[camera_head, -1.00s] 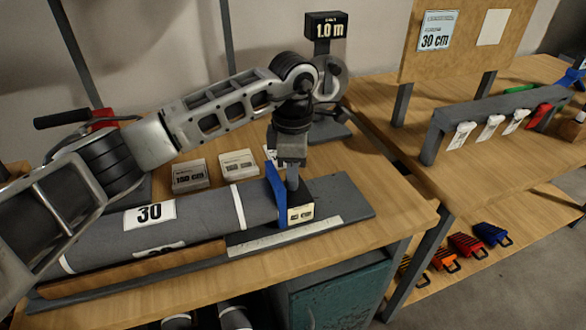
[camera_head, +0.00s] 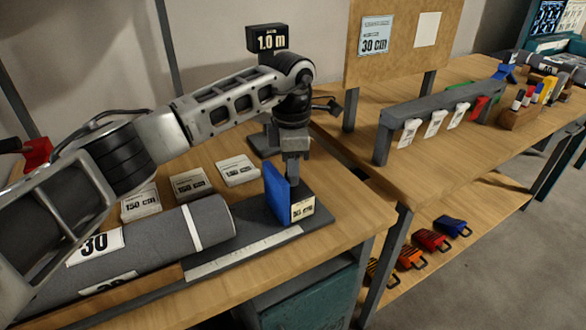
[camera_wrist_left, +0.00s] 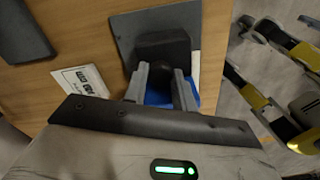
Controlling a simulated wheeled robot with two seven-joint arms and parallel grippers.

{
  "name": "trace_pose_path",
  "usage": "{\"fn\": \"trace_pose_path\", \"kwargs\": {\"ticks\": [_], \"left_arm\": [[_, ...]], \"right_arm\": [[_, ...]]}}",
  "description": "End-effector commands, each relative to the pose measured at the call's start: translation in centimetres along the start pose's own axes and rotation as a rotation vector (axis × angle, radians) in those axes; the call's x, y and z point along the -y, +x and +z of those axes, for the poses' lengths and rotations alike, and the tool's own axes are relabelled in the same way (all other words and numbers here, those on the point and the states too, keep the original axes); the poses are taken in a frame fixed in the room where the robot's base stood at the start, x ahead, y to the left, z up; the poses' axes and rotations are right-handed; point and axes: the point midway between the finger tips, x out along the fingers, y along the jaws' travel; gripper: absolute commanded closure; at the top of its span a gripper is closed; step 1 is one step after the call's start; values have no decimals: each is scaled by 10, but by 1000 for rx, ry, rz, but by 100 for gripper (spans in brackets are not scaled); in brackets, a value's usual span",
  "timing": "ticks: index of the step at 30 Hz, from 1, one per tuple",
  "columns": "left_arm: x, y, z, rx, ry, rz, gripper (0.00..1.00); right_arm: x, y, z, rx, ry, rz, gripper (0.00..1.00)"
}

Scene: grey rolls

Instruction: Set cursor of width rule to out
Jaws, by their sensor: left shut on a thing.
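The width rule (camera_head: 237,254) is a flat grey base with a pale scale strip, lying along the front of the table. Its cursor (camera_head: 277,194) is a blue plate with a dark block and a cream label, near the rule's right end. My left gripper (camera_head: 292,186) comes down from above and is shut on the cursor's dark block. In the left wrist view the fingers (camera_wrist_left: 162,84) straddle that block, with blue showing below. A grey roll (camera_head: 150,245) marked 30 lies on the rule, its end apart from the blue plate. My right gripper is not in view.
Cream label blocks (camera_head: 192,184), one reading 150 cm, stand behind the roll. A black 1.0 m display (camera_head: 267,38) stands at the back. To the right, a second table holds a grey rack (camera_head: 440,112) with white tags. Coloured clips (camera_head: 431,240) lie on its lower shelf.

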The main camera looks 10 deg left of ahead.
Motion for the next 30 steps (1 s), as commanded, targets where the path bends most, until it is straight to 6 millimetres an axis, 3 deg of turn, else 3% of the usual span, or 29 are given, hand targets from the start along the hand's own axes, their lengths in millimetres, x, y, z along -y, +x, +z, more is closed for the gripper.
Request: {"fn": "trace_pose_path", "kwargs": {"ticks": [1, 3, 11, 16, 30], "left_arm": [[-1, -1, 0, 2, -4, 1, 68], [-1, -1, 1, 2, -2, 1, 52], [0, -1, 1, 1, 0, 1, 52], [-1, -13, 1, 1, 0, 3, 52], [-1, -120, 1, 2, -2, 4, 52]], "right_arm": [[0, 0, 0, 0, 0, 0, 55], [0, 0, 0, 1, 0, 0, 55], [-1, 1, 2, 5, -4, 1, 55], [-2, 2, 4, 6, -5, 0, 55], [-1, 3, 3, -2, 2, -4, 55]]}}
